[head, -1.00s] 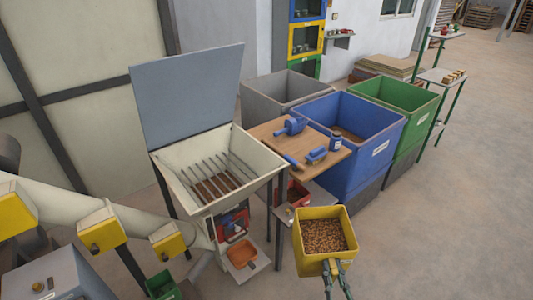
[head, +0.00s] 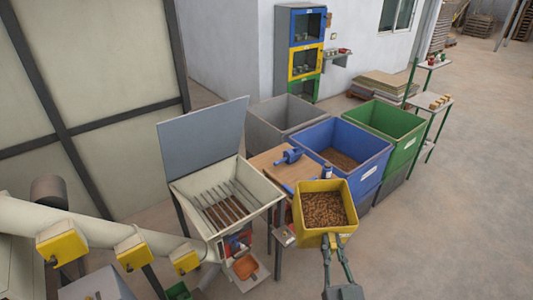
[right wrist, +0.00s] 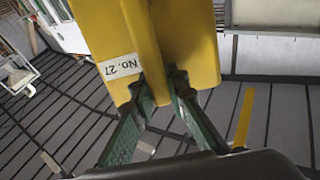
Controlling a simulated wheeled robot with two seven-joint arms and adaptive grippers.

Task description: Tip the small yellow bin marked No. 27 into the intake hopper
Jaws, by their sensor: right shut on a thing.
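The small yellow bin (head: 325,238) is full of brown pellets (head: 324,209) and upright. My right gripper (head: 334,243) is shut on its near side and holds it up, right of the intake hopper. In the right wrist view the bin (right wrist: 181,40) shows its label "No. 27" (right wrist: 118,67) beside the gripper fingers (right wrist: 157,90). The intake hopper (head: 262,197) is a cream, open-topped funnel with bars across its inside and a raised grey lid (head: 203,137) behind it. My left gripper is out of view.
A wooden-topped table (head: 268,160) with blue tools stands behind the hopper and bin. Large grey (head: 270,128), blue (head: 350,177) and green (head: 404,150) bins stand at the back right. A sloping cream tube (head: 85,230) with yellow boxes runs at left.

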